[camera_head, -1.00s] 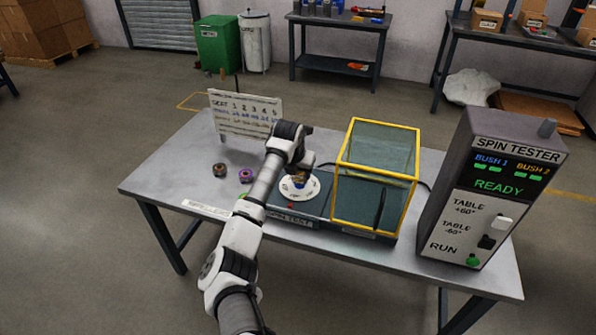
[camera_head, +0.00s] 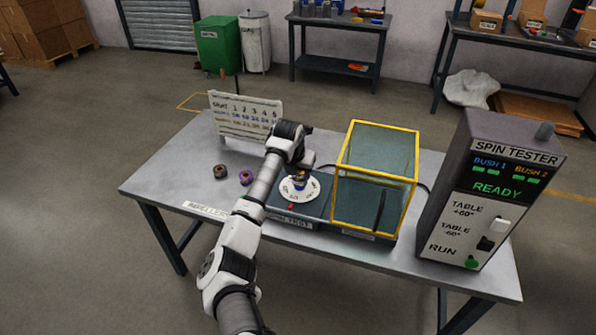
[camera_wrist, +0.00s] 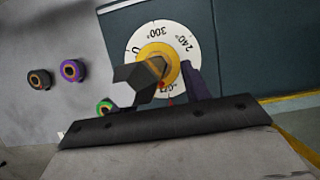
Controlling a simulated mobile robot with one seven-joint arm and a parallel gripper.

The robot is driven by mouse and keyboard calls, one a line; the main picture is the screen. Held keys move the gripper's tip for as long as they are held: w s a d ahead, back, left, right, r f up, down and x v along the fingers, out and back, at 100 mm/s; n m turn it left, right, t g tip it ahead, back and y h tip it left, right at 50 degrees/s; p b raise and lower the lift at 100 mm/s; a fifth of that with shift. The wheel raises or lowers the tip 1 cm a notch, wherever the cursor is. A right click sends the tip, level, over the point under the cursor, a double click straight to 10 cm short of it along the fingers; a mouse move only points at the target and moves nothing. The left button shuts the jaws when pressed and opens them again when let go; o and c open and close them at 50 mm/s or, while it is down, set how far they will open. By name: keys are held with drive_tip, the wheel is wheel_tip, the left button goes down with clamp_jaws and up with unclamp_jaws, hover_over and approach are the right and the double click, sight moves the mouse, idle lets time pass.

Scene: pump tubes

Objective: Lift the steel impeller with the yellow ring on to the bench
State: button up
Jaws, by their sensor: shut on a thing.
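The steel impeller with the yellow ring (camera_wrist: 157,57) is between the fingers of my gripper (camera_wrist: 166,84) in the wrist view. It is over the middle of the round white dial (camera_wrist: 133,19). In the head view my gripper (camera_head: 300,173) points down at the dial (camera_head: 291,194), shut on the impeller. The impeller is small there and partly covered by the gripper. I cannot tell whether it touches the dial or hangs just above it. The grey bench (camera_head: 165,180) carries the spin test unit.
A dark-ringed part (camera_head: 220,171) and a purple-ringed part (camera_head: 246,177) stand on the bench left of my arm. A green-ringed part (camera_wrist: 104,106) shows in the wrist view. A yellow-framed guard box (camera_head: 376,175) stands right of the dial. The bench's left end is clear.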

drive_tip(key=shift+r, duration=0.3)
wheel_tip(320, 180, up, 15)
drive_tip(key=p, duration=0.7)
drive_tip(key=shift+p, duration=0.4)
idle(1.6)
drive_tip(key=shift+f, duration=0.1)
